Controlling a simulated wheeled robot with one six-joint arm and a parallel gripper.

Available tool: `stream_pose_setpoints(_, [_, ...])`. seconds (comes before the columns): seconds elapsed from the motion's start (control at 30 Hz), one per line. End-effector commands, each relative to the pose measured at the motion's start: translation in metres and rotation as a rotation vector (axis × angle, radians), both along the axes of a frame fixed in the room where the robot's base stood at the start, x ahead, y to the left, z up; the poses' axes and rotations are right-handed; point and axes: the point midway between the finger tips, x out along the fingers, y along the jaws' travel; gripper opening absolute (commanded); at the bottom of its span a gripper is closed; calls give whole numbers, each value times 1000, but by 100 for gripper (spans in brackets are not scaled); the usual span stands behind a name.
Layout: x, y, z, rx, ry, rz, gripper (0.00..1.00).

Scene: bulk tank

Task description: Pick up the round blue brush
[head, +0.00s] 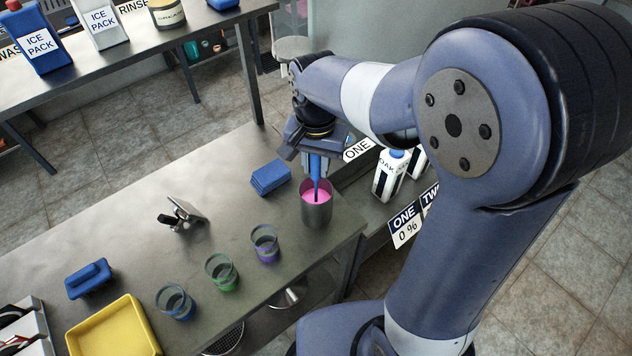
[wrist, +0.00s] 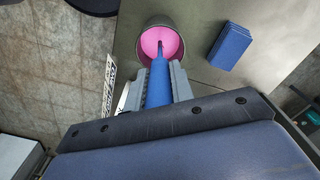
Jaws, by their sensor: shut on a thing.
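The round blue brush (head: 317,170) stands about upright, its thin lower end reaching into a grey metal cup (head: 317,213) with pink contents. My gripper (head: 316,152) is above the cup and shut on the brush's blue handle. In the wrist view the handle (wrist: 158,88) lies between the two grey fingers, and the cup (wrist: 147,28) is beyond them. The brush's bottom end is hidden in the pink contents. I cannot tell whether it touches the cup's bottom.
Blue pads (head: 271,177) lie left of the cup. Glasses with purple (head: 265,243), green (head: 222,272) and blue bands stand nearer. A blue block brush (head: 88,279) and yellow tray (head: 112,330) are at the left. Cartons (head: 391,176) stand right of the cup, beyond the table edge.

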Motion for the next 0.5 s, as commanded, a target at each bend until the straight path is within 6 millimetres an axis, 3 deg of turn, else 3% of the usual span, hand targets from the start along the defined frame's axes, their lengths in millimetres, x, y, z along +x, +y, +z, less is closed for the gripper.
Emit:
stream_pose_setpoints(0.13, [0, 0, 0, 0, 0, 0, 0])
stream_pose_setpoints(0.37, [0, 0, 2, 1, -1, 0, 0])
stream_pose_setpoints(0.5, [1, 0, 16, 2, -4, 0, 0])
